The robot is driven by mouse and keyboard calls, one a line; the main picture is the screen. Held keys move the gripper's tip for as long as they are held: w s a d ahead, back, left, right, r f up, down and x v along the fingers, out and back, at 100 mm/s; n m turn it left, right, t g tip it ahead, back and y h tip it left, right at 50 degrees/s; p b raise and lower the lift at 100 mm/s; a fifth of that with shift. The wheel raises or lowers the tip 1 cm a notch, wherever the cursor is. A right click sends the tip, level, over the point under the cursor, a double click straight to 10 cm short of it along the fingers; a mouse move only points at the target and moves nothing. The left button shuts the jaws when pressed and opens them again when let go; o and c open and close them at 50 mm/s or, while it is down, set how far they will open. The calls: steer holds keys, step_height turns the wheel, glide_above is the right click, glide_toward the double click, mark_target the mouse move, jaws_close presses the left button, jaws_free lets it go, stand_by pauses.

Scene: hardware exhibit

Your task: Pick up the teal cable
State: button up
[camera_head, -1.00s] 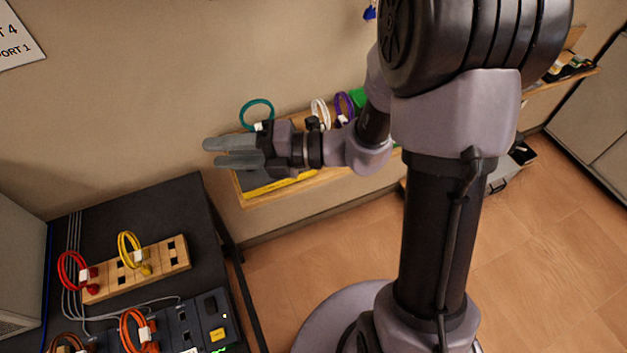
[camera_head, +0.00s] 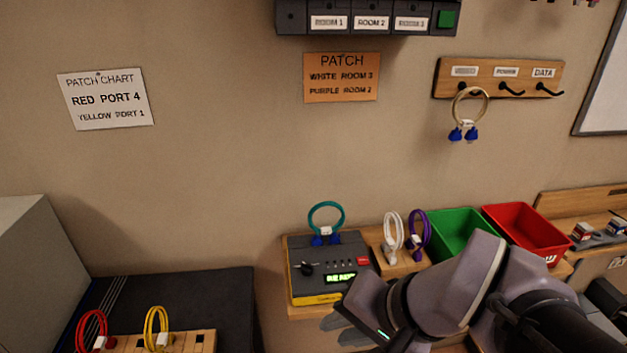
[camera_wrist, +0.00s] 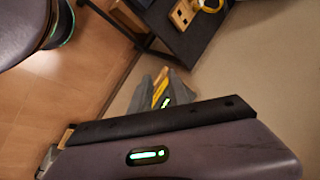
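The teal cable (camera_head: 341,217) is an upright loop with a white tag and two blue connectors. It stands at the back edge of a dark tester box (camera_head: 300,285) with a lit display and a yellow front edge. My gripper (camera_head: 338,321) is below and in front of the box in the head view, apart from the cable. In the wrist view my gripper (camera_wrist: 161,88) is open and empty, with the box's yellow edge seen between and beyond the fingers. The cable is not visible in the wrist view.
White (camera_head: 391,232) and purple (camera_head: 427,236) cables stand right of the box. Green (camera_head: 462,228) and red (camera_head: 527,228) bins are farther right. A gold cable (camera_head: 485,94) hangs on a hook. A black table (camera_head: 210,290) with red and yellow cables is at left.

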steer(key=w+m+y, duration=0.2)
steer(key=w+m, duration=0.1)
steer(key=w, duration=0.5)
steer(key=m+t, duration=0.6)
steer(key=m, duration=0.1)
glide_toward(325, 230)
steer(key=shift+y, duration=0.3)
steer(key=b+x, duration=0.4)
steer(key=x, duration=0.4)
steer(key=shift+w+f, duration=0.25)
steer(key=shift+f, duration=0.05)
steer(key=shift+c, duration=0.4)
steer(key=shift+s, duration=0.1)
jaws_close()
